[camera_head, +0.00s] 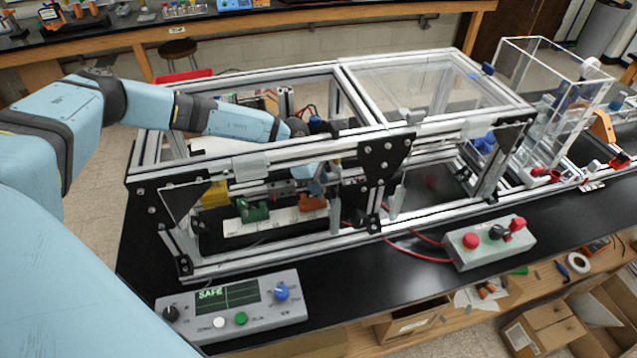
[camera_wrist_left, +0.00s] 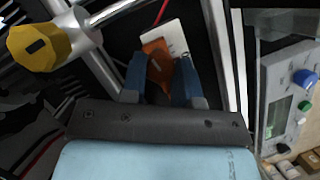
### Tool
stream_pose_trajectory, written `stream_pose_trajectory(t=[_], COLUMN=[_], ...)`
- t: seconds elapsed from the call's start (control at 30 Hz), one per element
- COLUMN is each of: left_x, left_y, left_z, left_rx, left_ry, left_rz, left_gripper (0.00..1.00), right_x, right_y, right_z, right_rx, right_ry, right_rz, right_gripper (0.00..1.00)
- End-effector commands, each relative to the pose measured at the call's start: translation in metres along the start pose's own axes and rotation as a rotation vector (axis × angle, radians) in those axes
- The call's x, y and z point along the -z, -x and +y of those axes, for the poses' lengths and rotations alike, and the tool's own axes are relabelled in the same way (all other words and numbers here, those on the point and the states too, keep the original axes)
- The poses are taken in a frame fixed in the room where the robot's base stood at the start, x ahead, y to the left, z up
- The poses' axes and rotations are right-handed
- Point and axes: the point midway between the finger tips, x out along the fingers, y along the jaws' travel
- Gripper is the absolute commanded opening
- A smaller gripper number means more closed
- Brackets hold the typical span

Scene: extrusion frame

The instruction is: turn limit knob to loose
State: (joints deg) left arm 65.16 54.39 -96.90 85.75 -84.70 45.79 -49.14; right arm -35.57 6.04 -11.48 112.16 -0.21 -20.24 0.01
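My left arm reaches down into the metal extrusion frame (camera_head: 262,160). In the head view the left gripper (camera_head: 316,182) is above an orange knob-like handle (camera_head: 313,203) on a white plate (camera_head: 270,224). In the left wrist view the blue fingers (camera_wrist_left: 162,82) are spread, with the orange handle (camera_wrist_left: 157,58) between or just beyond their tips; contact cannot be told. A green handle (camera_head: 252,210) stands left of the orange one, and a yellow block (camera_head: 215,194) farther left. No readable label marks a limit knob. My right gripper is not in view.
A grey panel (camera_head: 240,314) in front reads SAFE and has a black knob (camera_head: 170,313), a blue knob (camera_head: 281,291) and buttons. A control box (camera_head: 492,244) with red buttons stands to the right. Frame bars surround the arm closely. A yellow knob (camera_wrist_left: 40,45) shows in the wrist view.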

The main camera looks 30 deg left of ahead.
Motion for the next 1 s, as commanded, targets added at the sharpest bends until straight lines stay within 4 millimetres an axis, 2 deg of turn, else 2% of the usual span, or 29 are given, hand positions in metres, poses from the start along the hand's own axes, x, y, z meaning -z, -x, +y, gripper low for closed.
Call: stream_pose_trajectory(t=[0.4, 0.7, 0.73, 0.8, 0.83, 1.0], left_x=[-0.0002, -0.0006, -0.0006, -0.0006, -0.0006, -0.0005], left_y=[-0.0005, 0.0001, 0.0001, 0.0001, 0.0002, 0.0001], left_z=[-0.0012, -0.0008, -0.0008, -0.0007, -0.0007, -0.0007], left_rx=[-0.05, -0.054, -0.054, -0.054, -0.054, -0.054], left_ry=[0.12, 0.129, 0.129, 0.129, 0.129, 0.128], left_rz=[0.0, -0.001, -0.001, -0.001, -0.001, -0.001], left_gripper=[0.05, 0.05, 0.36, 0.52, 0.54, 0.54], right_x=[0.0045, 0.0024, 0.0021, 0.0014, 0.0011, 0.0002], right_y=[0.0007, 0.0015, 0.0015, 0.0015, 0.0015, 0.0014], right_z=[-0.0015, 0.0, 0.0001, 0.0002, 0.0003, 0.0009], right_rx=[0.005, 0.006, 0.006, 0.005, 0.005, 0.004], right_ry=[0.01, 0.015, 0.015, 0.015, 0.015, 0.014], right_rz=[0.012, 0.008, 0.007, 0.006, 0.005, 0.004], right_gripper=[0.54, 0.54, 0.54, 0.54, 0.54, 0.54])
